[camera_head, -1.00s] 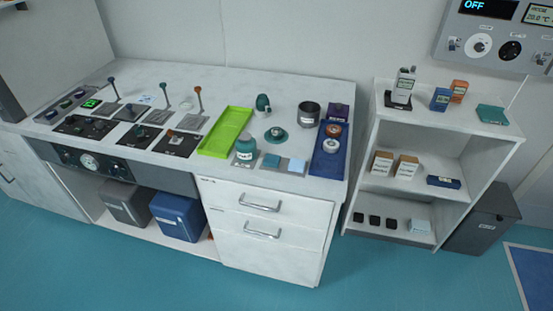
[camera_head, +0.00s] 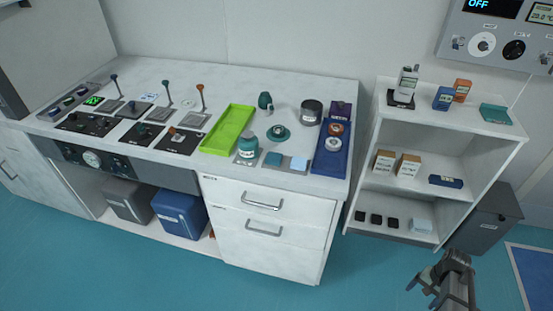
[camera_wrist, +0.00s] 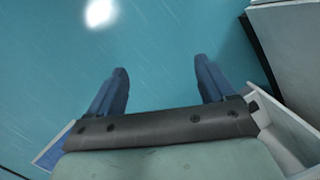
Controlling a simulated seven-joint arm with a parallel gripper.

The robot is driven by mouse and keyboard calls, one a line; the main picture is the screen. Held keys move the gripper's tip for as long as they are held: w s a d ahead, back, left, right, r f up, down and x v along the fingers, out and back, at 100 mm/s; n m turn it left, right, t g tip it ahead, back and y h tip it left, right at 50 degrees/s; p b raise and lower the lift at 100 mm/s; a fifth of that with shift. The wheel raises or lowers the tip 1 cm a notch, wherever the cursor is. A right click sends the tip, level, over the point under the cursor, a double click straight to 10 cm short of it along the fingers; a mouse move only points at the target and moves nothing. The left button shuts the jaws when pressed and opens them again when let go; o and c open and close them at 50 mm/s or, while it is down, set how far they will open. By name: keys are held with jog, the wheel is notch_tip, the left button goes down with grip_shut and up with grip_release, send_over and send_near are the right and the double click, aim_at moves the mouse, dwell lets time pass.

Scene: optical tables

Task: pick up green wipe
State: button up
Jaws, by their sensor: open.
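A small teal-green square (camera_head: 272,159), which looks like the green wipe, lies on a grey mat (camera_head: 284,167) near the front of the counter. It sits between a teal bottle (camera_head: 248,147) and a light blue square (camera_head: 299,163). My gripper (camera_head: 434,275) is low at the bottom right of the head view, in front of the shelf unit and well away from the wipe. In the wrist view my gripper (camera_wrist: 162,75) is open and empty, its two fingers apart over the blue floor. The wipe does not show in the wrist view.
A lime-green tray (camera_head: 228,130) lies left of the mat, and a dark blue tray (camera_head: 331,158) with round items stands right of it. A teal cup (camera_head: 279,133) and a grey pot (camera_head: 311,112) stand behind. The shelf unit (camera_head: 393,203) is right of the counter.

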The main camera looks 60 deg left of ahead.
jog(key=w+a+r+t, duration=0.1)
jog(key=w+a+r, duration=0.4)
jog(key=a+r, duration=0.45)
jog(key=a+r+n+t+y, duration=0.1)
jog(key=a+r, duration=0.7)
jog(key=a, duration=0.3)
jog(key=a+r+n+y, duration=0.1)
jog(key=a+r, duration=0.7)
jog(key=a, duration=0.3)
notch_tip(320, 180, up, 22)
jog(key=r+n+h, duration=0.1)
jog(key=n+h, duration=0.1)
jog(key=n, duration=0.2)
send_over(275, 154)
jog(key=f, duration=0.8)
jog(key=shift+s+f, duration=0.35)
jog(key=shift+f, duration=0.05)
jog(key=shift+w+d+f, duration=0.1)
jog(key=shift+w+f, duration=0.05)
jog(key=shift+f, duration=1.2)
jog(key=shift+w+f, duration=0.15)
jog(key=shift+f, duration=1.2)
jog(key=c, duration=1.2)
notch_tip(275, 154, up, 10)
